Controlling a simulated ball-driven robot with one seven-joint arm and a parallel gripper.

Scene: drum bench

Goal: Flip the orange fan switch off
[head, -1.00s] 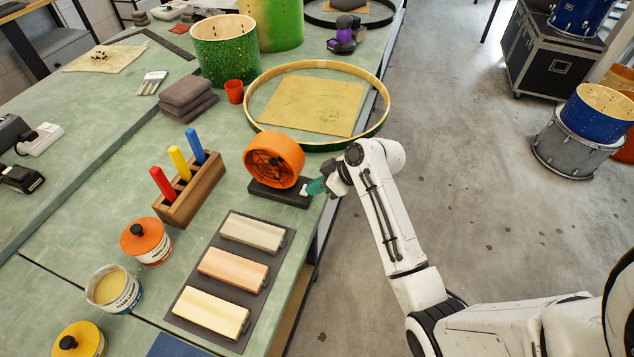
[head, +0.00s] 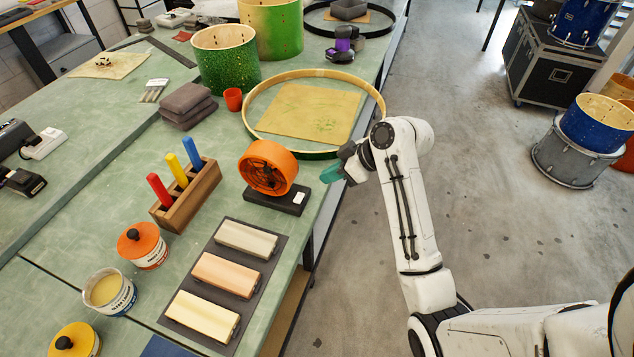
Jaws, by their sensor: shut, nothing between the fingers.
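The orange fan (head: 268,168) stands upright on a dark base (head: 262,197) near the bench's right edge. A small white switch (head: 299,198) shows on the right end of that base; which way it is tipped is too small to tell. My gripper (head: 327,175), with teal fingertips, is shut and empty. It is up and to the right of the switch in the picture, apart from the fan and its base, over the bench edge.
A wooden hoop (head: 382,104) around a tan sheet lies behind the fan. A block with coloured handles (head: 190,200) stands to its left. A dark mat with sanding blocks (head: 215,325) lies in front.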

